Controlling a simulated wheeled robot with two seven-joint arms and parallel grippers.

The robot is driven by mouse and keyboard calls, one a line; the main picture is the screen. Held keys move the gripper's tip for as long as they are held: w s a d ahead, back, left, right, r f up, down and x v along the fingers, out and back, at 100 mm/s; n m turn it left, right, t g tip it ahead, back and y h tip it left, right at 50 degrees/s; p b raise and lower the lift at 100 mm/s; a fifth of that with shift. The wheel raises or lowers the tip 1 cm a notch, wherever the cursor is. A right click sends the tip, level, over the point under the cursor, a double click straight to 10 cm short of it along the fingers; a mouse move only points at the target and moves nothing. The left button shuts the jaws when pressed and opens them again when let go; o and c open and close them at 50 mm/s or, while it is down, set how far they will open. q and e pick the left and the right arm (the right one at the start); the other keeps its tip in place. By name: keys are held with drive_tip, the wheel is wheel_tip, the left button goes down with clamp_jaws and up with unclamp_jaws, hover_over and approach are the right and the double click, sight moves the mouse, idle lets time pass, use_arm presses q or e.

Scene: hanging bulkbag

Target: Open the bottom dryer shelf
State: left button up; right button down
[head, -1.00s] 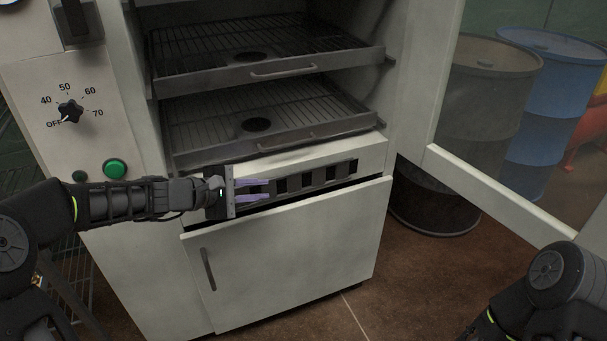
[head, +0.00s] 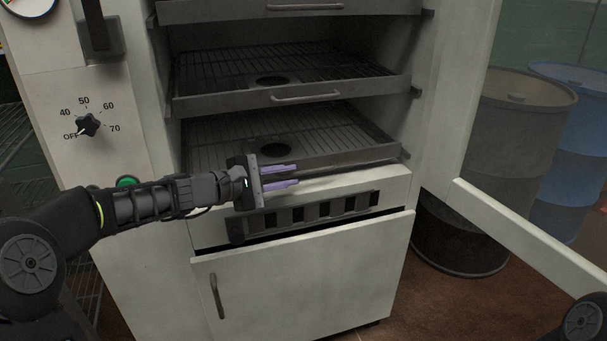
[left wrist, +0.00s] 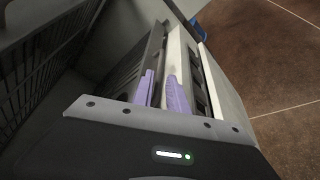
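The dryer's bottom shelf (head: 350,156) is a dark wire rack with a grey front lip, lying inside the open cabinet just above the white sill. Its handle cannot be made out and is probably behind my gripper. My left gripper (head: 281,177) is in front of the lip's left part, with its two purple fingers pointing right and a gap between them. The fingers also show in the left wrist view (left wrist: 161,93), on either side of a narrow gap with nothing visibly held. Contact with the shelf cannot be told. My right gripper is out of view.
The middle shelf (head: 375,91) with its bar handle sits above. Below are a slotted vent (head: 310,211) and a closed lower door (head: 310,280). The glazed dryer door (head: 515,235) stands open at right, with drums (head: 500,150) behind it.

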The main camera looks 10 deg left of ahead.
sight(302, 174)
use_arm(q)
drive_tip(key=x, duration=0.5)
clamp_jaws()
drive_tip(key=shift+f, duration=0.1)
idle(1.3)
